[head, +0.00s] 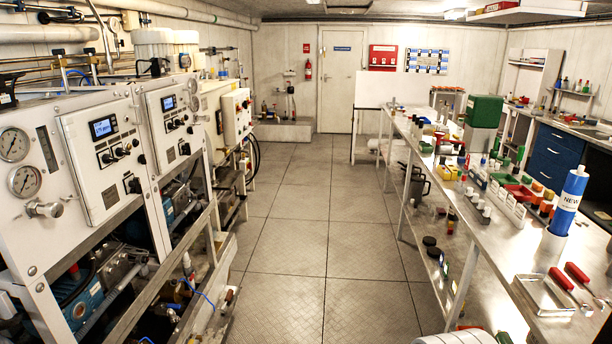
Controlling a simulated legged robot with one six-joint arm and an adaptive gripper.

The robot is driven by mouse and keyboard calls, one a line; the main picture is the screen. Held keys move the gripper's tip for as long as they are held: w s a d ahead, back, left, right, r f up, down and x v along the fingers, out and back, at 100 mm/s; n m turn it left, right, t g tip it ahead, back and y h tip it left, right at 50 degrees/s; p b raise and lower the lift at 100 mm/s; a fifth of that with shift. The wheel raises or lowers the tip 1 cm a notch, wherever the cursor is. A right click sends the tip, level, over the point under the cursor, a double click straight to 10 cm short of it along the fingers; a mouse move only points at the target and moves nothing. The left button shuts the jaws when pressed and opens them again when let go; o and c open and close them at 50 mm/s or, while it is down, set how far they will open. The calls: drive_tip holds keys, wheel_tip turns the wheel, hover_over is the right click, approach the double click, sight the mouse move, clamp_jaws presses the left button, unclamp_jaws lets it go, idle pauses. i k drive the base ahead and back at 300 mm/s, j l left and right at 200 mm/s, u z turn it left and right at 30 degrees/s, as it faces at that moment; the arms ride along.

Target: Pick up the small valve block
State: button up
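I cannot pick out the small valve block for certain in the head view. The long metal bench (492,262) on the right carries many small parts, bottles and coloured bins, too small to tell apart. Its lower shelf also holds small dark items (430,241). My gripper is not in view, so its state and what it may hold do not show.
White machine cabinets (95,150) with gauges and pipework line the left side. A clear tiled floor aisle (310,225) runs to the closed door (342,80). A blue-and-white cylinder (570,205), a metal tray (545,295) and red-handled tools (562,280) occupy the bench's near end.

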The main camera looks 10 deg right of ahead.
sight(414, 212)
drive_tip(key=i+z, duration=0.2)
drive_tip(key=i, duration=0.55)
drive_tip(key=i+j+z, duration=0.15)
drive_tip(key=i, duration=0.6)
drive_tip(key=i+j+z, duration=0.1)
drive_tip(key=i, duration=1.35)
drive_tip(key=i+z, duration=0.3)
drive_tip(key=i, duration=0.15)
drive_tip(key=i+z, duration=0.35)
drive_tip(key=i+j+z, duration=0.3)
drive_tip(key=i, duration=0.25)
drive_tip(key=i+z, duration=0.5)
